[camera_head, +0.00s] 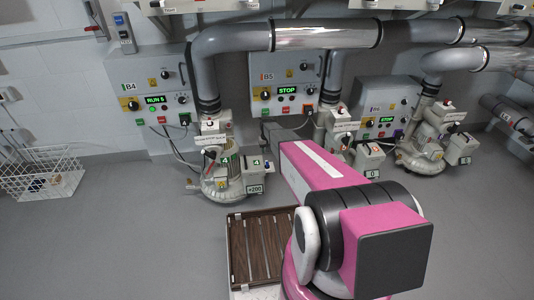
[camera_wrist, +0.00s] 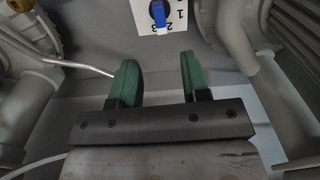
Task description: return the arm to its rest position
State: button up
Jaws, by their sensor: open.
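My pink and grey arm reaches forward in the head view, its end pointing in among the blowers at the wall. My gripper (camera_wrist: 158,82) shows in the wrist view with two green fingers apart and nothing between them. Beyond the fingertips is a white plate with a blue selector knob (camera_wrist: 158,14) and printed numbers. Grey blower housings stand close on both sides of the gripper in the wrist view. In the head view my gripper is hidden behind the arm.
Blower B4 (camera_head: 222,170) stands left of my arm, and another blower (camera_head: 425,150) stands at the right. A white wire basket (camera_head: 40,172) stands at the left.

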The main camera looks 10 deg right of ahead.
jog(key=s+r, duration=0.9)
jog(key=s, duration=0.3)
jog(key=s+r, duration=0.9)
jog(key=s, duration=0.4)
jog(key=s+r, duration=0.8)
jog(key=s, duration=0.4)
jog(key=shift+s+r+m, duration=0.3)
jog(key=shift+s+r, duration=0.05)
jog(key=shift+r, duration=0.05)
jog(key=shift+a, duration=0.1)
dwell(0.4)
